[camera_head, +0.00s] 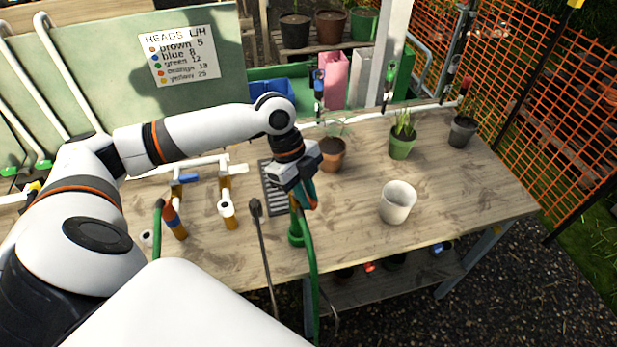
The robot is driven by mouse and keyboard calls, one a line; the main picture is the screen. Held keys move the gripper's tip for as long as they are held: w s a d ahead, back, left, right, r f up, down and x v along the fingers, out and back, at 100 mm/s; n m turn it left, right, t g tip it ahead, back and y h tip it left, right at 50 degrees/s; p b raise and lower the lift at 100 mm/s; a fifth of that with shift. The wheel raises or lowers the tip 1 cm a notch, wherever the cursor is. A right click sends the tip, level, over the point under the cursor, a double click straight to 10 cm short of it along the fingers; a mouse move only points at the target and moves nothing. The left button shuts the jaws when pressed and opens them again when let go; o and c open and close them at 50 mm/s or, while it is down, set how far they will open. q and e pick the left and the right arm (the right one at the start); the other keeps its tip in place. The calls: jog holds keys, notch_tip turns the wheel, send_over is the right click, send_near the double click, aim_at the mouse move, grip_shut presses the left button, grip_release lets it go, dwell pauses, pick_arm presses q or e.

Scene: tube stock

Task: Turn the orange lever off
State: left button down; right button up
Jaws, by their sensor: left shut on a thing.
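My left gripper (304,196) reaches over the middle of the bench and points down. It is shut on the upper end of a green hose (309,250), which hangs over the bench's front edge; the jaws partly hide the grip. My right gripper is not in view.
A white pot (397,202) stands right of the gripper on the wooden bench (465,195). Potted plants (402,143) line the back. A sign (179,56) lists head colours with numbers.

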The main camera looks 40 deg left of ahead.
pick_arm(q)
jog(key=shift+s+a+m+g+y+p, duration=0.2)
jog(key=shift+m+g+p, duration=0.25)
jog(key=shift+m, duration=0.7)
jog(key=shift+s+a+m+g+y+p, duration=0.15)
jog(key=shift+s+m+g+p, duration=0.25)
jog(key=shift+m, duration=0.7)
jog(key=shift+s+m+g+y+p, duration=0.2)
jog(key=shift+m+g+p, duration=0.25)
jog(key=shift+m, duration=0.7)
jog(key=c, duration=1.4)
grip_release()
jog(key=shift+o, duration=0.2)
jog(key=shift+r, duration=0.1)
jog(key=shift+w+a+r, duration=0.15)
jog(key=shift+a+r, duration=0.05)
jog(key=shift+r, duration=0.15)
jog(key=b+v, duration=0.4)
jog(key=v, duration=0.7)
